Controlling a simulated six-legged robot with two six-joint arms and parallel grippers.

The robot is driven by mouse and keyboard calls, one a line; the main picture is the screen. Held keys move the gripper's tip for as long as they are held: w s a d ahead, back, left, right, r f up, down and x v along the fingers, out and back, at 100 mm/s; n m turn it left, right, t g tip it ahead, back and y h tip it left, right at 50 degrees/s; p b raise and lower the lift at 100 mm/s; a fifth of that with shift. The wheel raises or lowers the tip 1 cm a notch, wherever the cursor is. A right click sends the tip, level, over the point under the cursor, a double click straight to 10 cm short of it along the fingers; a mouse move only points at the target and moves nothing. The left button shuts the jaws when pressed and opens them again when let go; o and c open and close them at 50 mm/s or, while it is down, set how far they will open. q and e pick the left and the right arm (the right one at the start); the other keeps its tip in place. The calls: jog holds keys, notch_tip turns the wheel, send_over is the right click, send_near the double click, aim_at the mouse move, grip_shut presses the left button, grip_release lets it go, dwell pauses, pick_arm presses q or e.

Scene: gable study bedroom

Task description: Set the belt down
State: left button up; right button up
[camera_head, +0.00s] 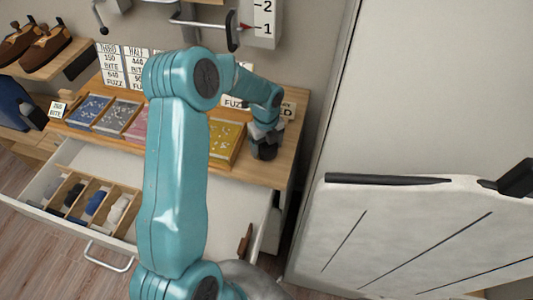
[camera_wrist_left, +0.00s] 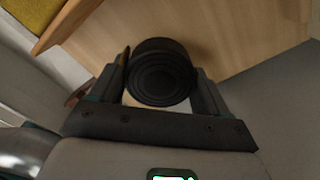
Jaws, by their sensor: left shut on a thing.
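The belt is a black, tightly rolled coil. In the left wrist view the belt (camera_wrist_left: 160,75) sits between the two fingers of my left gripper (camera_wrist_left: 161,88), its spiral end facing the camera. In the head view my left gripper (camera_head: 265,134) points down at the right end of the wooden dresser top (camera_head: 265,174), beside the yellow tray. The belt (camera_head: 263,151) shows there as a dark shape under the gripper. The wood is close behind it in the wrist view; I cannot tell whether they touch. My right gripper is not in view.
A yellow tray (camera_head: 226,140) and other trays of small pieces (camera_head: 87,111) line the top, with cards behind. Below, an open drawer (camera_head: 50,170) holds a wooden divider with rolled items. My arm hides the middle.

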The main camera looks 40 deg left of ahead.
pick_arm(q)
notch_tip(320, 180, down, 2)
jog(key=shift+d+f+b, duration=0.1)
jog(key=shift+b, duration=0.3)
jog(key=shift+w, duration=0.2)
jog(key=shift+s+f, duration=0.15)
jog(key=shift+s, duration=0.1)
jog(key=o, duration=0.9)
jog(key=shift+o, duration=1)
jog(key=shift+w+f, duration=0.1)
jog(key=shift+w, duration=0.1)
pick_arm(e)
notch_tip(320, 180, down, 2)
pick_arm(q)
jog(key=shift+s, duration=0.15)
